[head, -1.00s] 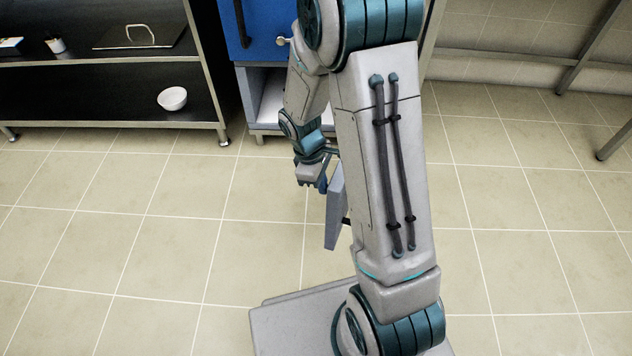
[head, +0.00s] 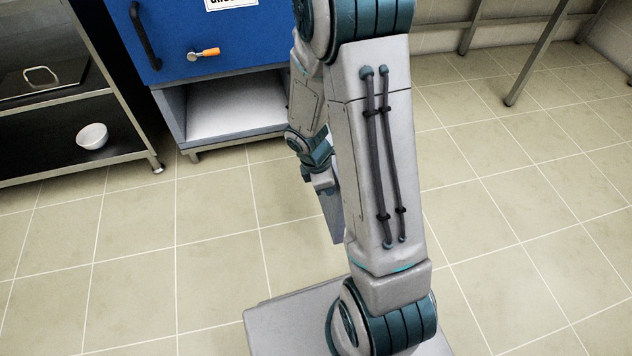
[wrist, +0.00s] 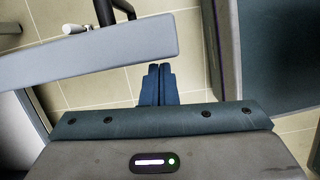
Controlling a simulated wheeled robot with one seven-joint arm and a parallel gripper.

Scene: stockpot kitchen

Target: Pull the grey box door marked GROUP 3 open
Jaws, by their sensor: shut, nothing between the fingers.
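The grey box (head: 180,112) sits under a blue cabinet, and its front stands open with a pale bare interior showing. Its grey door (head: 331,214) is swung well out into the room, partly hidden by my arm. No GROUP 3 marking is readable. In the wrist view the door (wrist: 90,60) crosses the upper left, with a dark bar handle on its far side. My gripper (head: 322,184) is beside the door in the head view. In the wrist view my gripper (wrist: 158,72) is shut and empty, its fingers close to the door on the side away from the handle; contact is unclear.
The blue door (head: 200,35) above has a dark handle and an orange-tipped latch. A dark shelf unit (head: 128,140) with a white bowl (head: 92,136) stands at the left. Metal table legs (head: 535,55) stand at the back right. The tiled floor (head: 480,200) is clear.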

